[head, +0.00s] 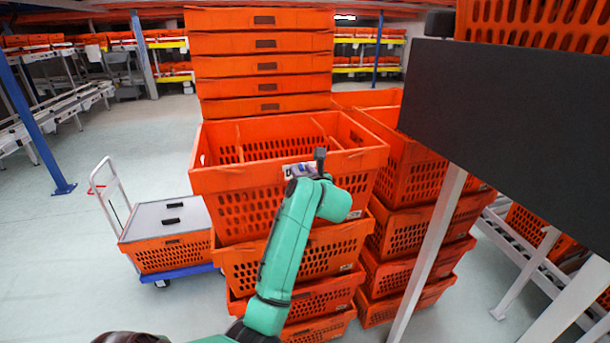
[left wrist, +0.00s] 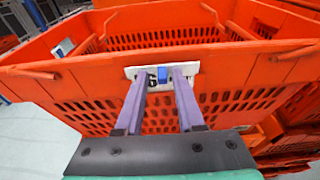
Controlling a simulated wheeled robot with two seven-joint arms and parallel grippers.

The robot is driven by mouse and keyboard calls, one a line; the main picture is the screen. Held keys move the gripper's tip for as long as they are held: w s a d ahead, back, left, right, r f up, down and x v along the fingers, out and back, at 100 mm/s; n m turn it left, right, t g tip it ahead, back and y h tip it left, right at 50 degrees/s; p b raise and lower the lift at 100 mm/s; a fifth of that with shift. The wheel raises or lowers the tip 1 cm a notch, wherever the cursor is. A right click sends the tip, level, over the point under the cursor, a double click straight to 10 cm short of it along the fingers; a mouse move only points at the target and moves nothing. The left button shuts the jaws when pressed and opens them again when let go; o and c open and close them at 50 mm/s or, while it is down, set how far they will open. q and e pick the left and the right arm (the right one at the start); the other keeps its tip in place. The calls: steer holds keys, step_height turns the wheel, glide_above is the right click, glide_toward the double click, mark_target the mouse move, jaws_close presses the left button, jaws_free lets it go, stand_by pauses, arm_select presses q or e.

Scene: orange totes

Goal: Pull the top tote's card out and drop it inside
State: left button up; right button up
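The top tote (head: 230,180) is an open orange crate on a stack, with dividers inside. Its card (head: 299,170), white with dark print and a blue patch, sits on the outside of its front wall, just under the rim. In the left wrist view, the card (left wrist: 130,73) lies flat against the tote wall (left wrist: 75,85). My left gripper (left wrist: 160,75) is open, its two fingers pointing at the card with the tips apart in front of it. Whether the tips touch the card cannot be told. The fingers cover part of it. My right gripper is not in view.
Taller orange totes (head: 262,67) stand behind the top tote. More stacks (head: 420,170) stand close on the right, beside a dark panel (head: 510,120) on light posts. A trolley with a lidded tote (head: 175,255) stands at left. The floor at far left is clear.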

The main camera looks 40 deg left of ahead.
arm_select(q)
steer(key=shift+w+d, duration=0.15)
jaws_close()
steer(key=shift+r, duration=0.2)
steer(key=shift+r+p, duration=0.55)
steer(key=shift+p, duration=0.1)
steer(key=r+p, duration=0.2)
steer(key=r, duration=0.1)
steer(key=r+p, duration=0.1)
steer(key=shift+s+d+r, duration=0.2)
steer(key=shift+s+r, duration=0.05)
